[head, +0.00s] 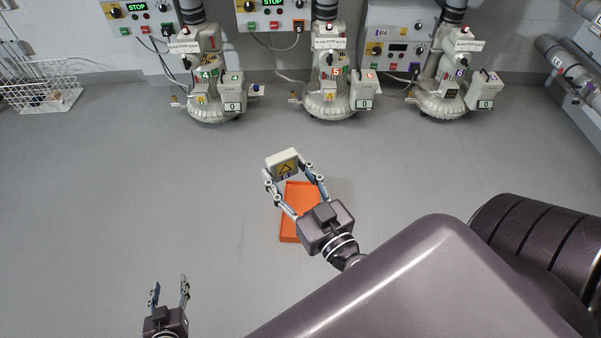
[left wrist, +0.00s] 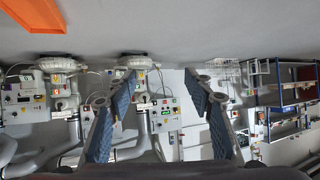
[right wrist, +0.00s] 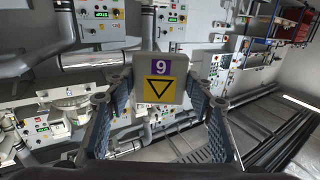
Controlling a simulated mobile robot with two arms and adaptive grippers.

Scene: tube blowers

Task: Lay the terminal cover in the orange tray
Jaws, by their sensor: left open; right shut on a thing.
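The terminal cover (head: 283,163) is a pale box-shaped piece with a yellow warning triangle. In the right wrist view the cover (right wrist: 159,80) also shows a purple label with a 9. My right gripper (head: 294,177) is shut on it, one finger at each side, and holds it at the far end of the orange tray in the head view. The orange tray (head: 289,229) lies on the floor, partly hidden by my right gripper. Its corner shows in the left wrist view (left wrist: 45,16). My left gripper (head: 169,290) is open and empty at the lower left.
Several tube blowers stand along the back wall, among them blower 4 (head: 208,75), blower 5 (head: 328,80) and blower 6 (head: 445,85). A white wire basket (head: 42,95) stands at the far left. The grey floor (head: 130,190) around the tray is clear.

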